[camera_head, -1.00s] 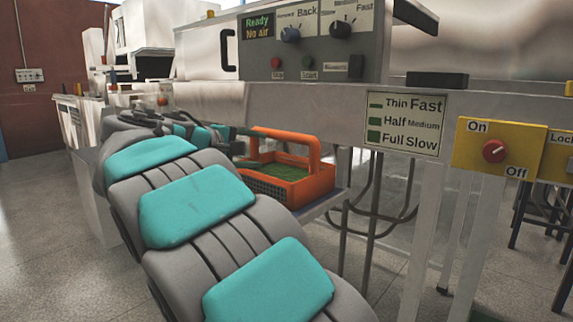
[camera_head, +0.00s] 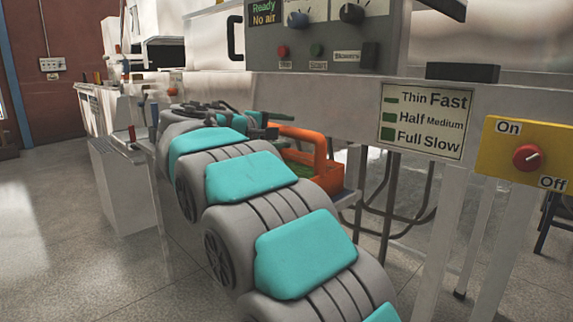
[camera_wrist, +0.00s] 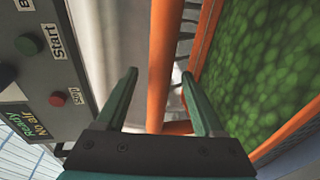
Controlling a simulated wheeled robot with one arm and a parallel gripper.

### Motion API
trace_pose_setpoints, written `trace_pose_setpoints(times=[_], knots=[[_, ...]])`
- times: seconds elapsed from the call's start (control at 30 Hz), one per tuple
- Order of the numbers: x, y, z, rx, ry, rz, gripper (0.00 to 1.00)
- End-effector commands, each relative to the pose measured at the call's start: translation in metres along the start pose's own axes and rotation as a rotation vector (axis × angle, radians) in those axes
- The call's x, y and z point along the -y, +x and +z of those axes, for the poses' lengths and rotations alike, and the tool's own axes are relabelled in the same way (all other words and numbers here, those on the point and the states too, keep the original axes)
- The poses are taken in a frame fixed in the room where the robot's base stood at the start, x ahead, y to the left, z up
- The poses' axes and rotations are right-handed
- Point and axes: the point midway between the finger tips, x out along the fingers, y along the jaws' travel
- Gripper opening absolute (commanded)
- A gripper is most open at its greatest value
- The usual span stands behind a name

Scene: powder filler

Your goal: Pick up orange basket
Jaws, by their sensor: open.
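The orange basket (camera_head: 322,160) stands on a low shelf under the machine in the head view, partly hidden behind my arm. In the wrist view its orange handle bar (camera_wrist: 163,70) runs between the two fingers of my gripper (camera_wrist: 158,85). The fingers are open on either side of the bar, and I see no clear contact. The basket's green contents (camera_wrist: 255,70) and orange rim show to the right in the wrist view. In the head view my gripper is mostly hidden by the arm, near the basket's far side.
The machine's control panel (camera_head: 325,35) with buttons and knobs is above the basket, and close by at the left in the wrist view (camera_wrist: 45,55). A yellow switch box (camera_head: 525,155) is at right. Metal legs stand below. The floor at left (camera_head: 60,240) is clear.

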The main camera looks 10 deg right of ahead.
Motion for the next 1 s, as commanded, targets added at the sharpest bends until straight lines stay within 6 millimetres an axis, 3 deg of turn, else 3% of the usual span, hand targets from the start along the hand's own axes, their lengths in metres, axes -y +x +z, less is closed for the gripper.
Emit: trace_pose_setpoints(times=[0.13,0.4,1.0], knots=[[0.000,0.015,0.000,0.000,0.000,-0.001,0.69],[0.000,0.017,0.000,-0.001,0.001,0.000,0.69],[0.000,0.017,0.000,-0.001,0.001,-0.001,0.02]])
